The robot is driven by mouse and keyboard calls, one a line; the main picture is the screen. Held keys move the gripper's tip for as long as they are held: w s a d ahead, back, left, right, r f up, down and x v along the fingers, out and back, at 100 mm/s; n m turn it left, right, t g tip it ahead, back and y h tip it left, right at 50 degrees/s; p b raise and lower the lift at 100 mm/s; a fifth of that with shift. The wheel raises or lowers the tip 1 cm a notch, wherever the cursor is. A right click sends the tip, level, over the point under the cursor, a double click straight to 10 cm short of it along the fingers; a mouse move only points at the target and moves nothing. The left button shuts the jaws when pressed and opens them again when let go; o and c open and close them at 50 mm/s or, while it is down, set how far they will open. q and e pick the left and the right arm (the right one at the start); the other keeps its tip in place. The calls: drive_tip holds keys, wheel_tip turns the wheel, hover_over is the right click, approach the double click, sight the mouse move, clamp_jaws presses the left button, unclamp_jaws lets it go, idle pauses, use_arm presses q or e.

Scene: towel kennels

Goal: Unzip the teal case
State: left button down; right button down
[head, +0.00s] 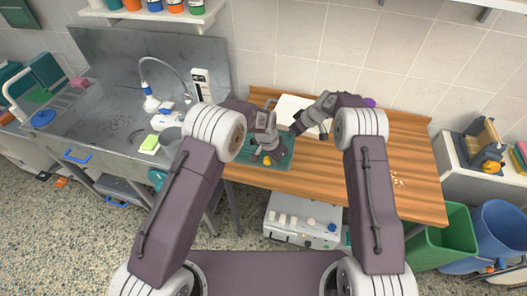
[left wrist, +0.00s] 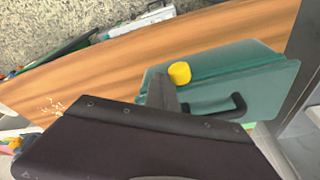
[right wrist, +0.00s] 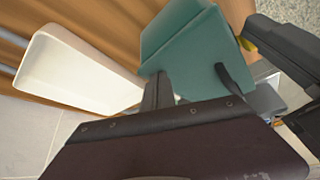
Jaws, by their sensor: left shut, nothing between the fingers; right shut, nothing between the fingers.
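The teal case (head: 240,171) lies on the wooden table, partly hidden by my left gripper (head: 268,158). In the left wrist view the case (left wrist: 245,65) shows a seam along its side, a dark handle (left wrist: 237,104) and a round yellow piece (left wrist: 180,72) at its edge. My left gripper is shut and empty, close to the case beside the yellow piece; I cannot tell if they touch. My right gripper (head: 310,130) is shut and empty above the table, to the right of the case. The right wrist view also shows the case (right wrist: 185,45).
A white tray (head: 292,104) lies behind the case, near my right gripper. A sink (head: 105,110) stands left of the table (head: 400,165). Its right part is mostly clear, with small crumbs (head: 398,181). Green (head: 450,235) and blue (head: 500,230) bins stand at the right.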

use_arm(q)
drive_tip(key=shift+w+a, duration=1.15)
drive_tip(key=shift+a, duration=4.35)
wheel_tip(320, 180, up, 8)
drive_tip(key=d, duration=0.1)
drive_tip(key=shift+s, duration=0.15)
use_arm(e)
wheel_tip(320, 180, up, 7)
